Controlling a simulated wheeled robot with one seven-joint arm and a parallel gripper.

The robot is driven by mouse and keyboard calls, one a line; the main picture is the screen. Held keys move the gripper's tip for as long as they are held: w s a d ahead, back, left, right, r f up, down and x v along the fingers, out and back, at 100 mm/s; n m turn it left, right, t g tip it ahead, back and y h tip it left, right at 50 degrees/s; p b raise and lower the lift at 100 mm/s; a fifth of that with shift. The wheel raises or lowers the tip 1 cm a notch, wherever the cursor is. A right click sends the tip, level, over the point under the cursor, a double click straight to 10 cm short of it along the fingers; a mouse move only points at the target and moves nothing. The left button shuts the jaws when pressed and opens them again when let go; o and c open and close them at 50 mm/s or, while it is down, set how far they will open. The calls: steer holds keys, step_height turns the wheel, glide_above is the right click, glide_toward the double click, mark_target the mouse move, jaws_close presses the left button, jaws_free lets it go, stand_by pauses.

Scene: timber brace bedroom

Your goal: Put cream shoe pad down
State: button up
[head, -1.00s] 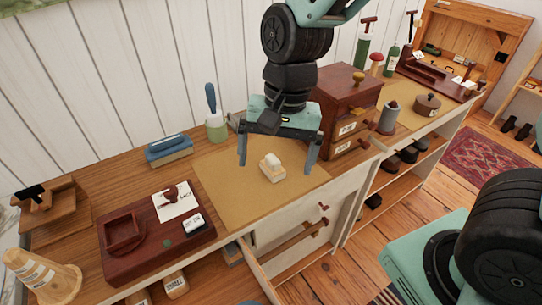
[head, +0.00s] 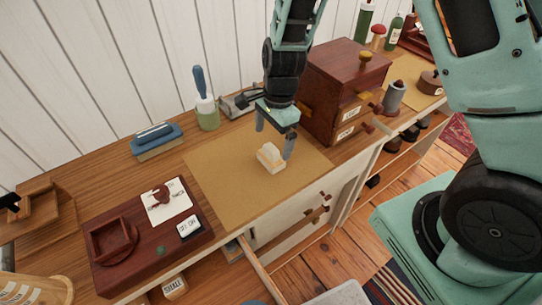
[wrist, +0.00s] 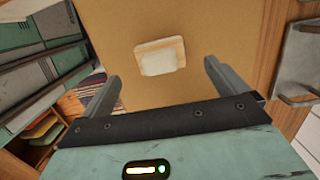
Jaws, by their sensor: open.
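The cream shoe pad (head: 271,158) rests on the tan mat (head: 220,180) on the bench top, near the mat's right half. In the wrist view the cream shoe pad (wrist: 160,57) lies beyond the fingertips, on the bare mat. My gripper (head: 275,142) is open and empty, with its fingers close to the pad in the head view. In the wrist view my gripper (wrist: 162,75) has its fingers wide apart, and nothing sits between them.
A dark red drawer cabinet (head: 341,85) stands just right of the mat. A dark red tray (head: 140,250) is at left. The mat around the pad is clear.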

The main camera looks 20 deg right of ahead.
mark_target(271, 148)
steer(key=shift+s+a+f+p, duration=0.1)
steer(key=shift+a+f+p, duration=0.1)
steer(key=shift+f, duration=1.5)
steer(key=shift+a+f+p, duration=0.2)
steer(key=shift+f, duration=1.45)
steer(key=shift+c, duration=0.4)
steer(key=c, duration=1.1)
steer(key=shift+c, duration=0.2)
